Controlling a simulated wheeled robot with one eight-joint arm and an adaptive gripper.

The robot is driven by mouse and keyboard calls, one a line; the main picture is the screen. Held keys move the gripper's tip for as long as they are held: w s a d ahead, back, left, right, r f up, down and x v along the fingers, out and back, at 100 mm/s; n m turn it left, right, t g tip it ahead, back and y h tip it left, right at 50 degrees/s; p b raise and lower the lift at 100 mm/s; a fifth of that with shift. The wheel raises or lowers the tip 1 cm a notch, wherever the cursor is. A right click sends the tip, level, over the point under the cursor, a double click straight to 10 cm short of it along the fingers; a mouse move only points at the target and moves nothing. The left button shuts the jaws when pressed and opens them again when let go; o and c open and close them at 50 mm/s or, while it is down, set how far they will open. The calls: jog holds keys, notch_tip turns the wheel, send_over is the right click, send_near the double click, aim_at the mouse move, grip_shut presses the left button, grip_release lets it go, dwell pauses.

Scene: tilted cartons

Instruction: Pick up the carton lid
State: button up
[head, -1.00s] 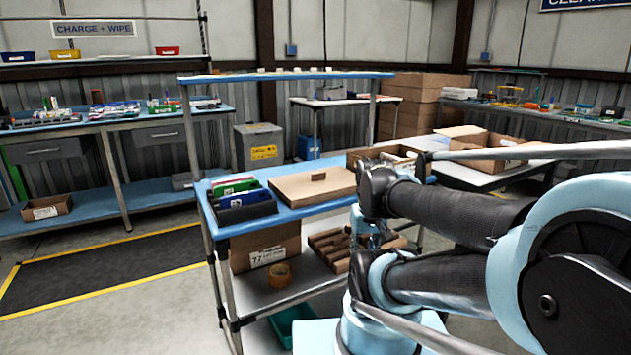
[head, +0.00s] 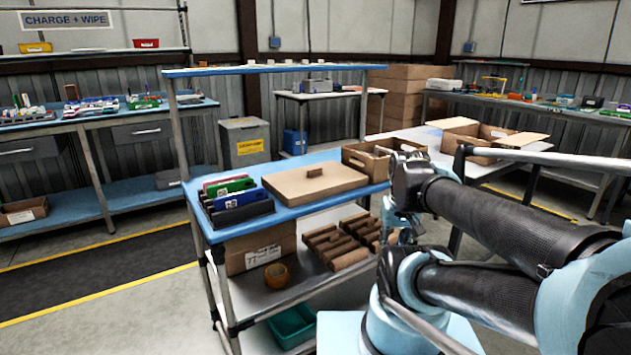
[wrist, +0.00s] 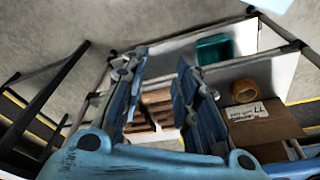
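The carton lid (head: 315,184) is a flat brown cardboard panel with a small raised tab on top. It lies on the blue top of the cart (head: 290,212) in the head view, between a rack of folders and an open carton. My gripper (wrist: 160,95) shows in the wrist view with its two blue fingers apart and nothing between them. It points down toward the cart's lower shelf. The lid cannot be made out in the wrist view.
A rack of coloured folders (head: 235,200) stands left of the lid, an open carton (head: 370,160) right of it. The lower shelf holds brown dividers (head: 335,247), a tape roll (head: 277,275) and a labelled box (head: 262,250). A blue overhead shelf (head: 270,69) spans the cart's back.

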jog(key=w+a+r+m, duration=0.3)
jog(key=w+r, duration=0.5)
jog(key=r, duration=0.2)
notch_tip(320, 180, up, 17)
jog(key=m+g, duration=0.2)
jog(key=m, duration=0.6)
send_over(315, 177)
jog(key=w, duration=0.1)
jog(key=f, duration=1.1)
jog(key=shift+a+f, duration=0.1)
jog(key=shift+a, duration=0.15)
jog(key=shift+s+d+f, duration=0.1)
jog(key=shift+d+f, duration=0.05)
jog(key=shift+f, duration=2.65)
grip_shut()
